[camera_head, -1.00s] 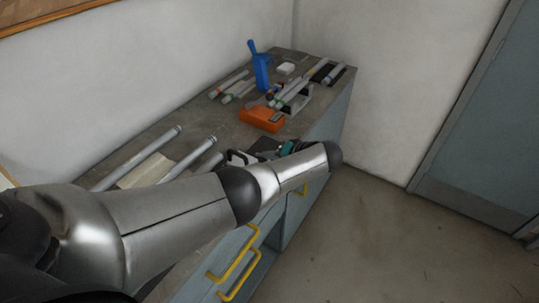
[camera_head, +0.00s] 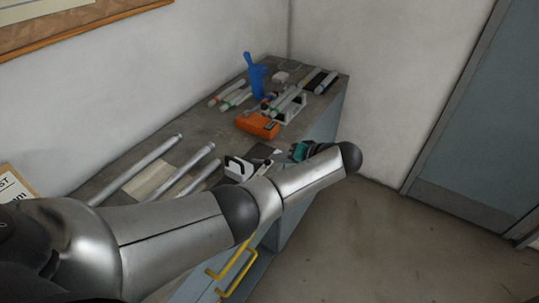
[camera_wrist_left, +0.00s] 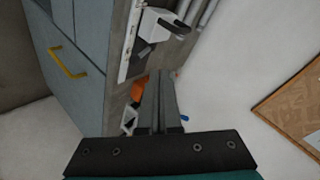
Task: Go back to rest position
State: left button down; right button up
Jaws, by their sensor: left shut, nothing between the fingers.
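My left arm comes in from the left of the head view and crosses in front of the grey-topped workbench (camera_head: 205,126). Its teal wrist part (camera_head: 300,151) shows just behind the forearm, over the bench's front side, and the arm partly hides the hand. In the left wrist view my left gripper (camera_wrist_left: 160,76) is shut, with its fingers together and nothing between them. An orange item shows just behind the fingers there. My right gripper is in neither view.
An orange box (camera_head: 257,125), an upright blue tool (camera_head: 257,77) and several grey tubes (camera_head: 138,170) lie or stand on the bench. A white piece with a black handle (camera_head: 238,167) is close to my arm. Yellow handles (camera_head: 231,271) stick out in front. Floor at right (camera_head: 430,235) is clear.

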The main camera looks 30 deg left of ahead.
pick_arm(q)
jog(key=s+d+f+m+g+h+b, duration=0.1)
jog(key=s+f+m+h+b, duration=0.15)
jog(key=s+f, duration=0.7)
jog(key=s+d+f+m+h+b, duration=0.1)
jog(key=s+f+h+b, duration=0.2)
jog(key=f, duration=1.2)
jog(key=s+d+f+m+g+h+b, duration=0.1)
jog(key=s+d+f+m+b, duration=0.15)
jog(key=s+f, duration=0.75)
jog(key=s+f+h+b, duration=0.2)
jog(key=s+f+b, duration=0.2)
jog(key=s+f, duration=0.6)
jog(key=s+f+h+b, duration=0.2)
jog(key=s+f+b, duration=0.2)
jog(key=s+f, duration=0.6)
jog(key=s, duration=0.6)
jog(key=shift+f, duration=0.3)
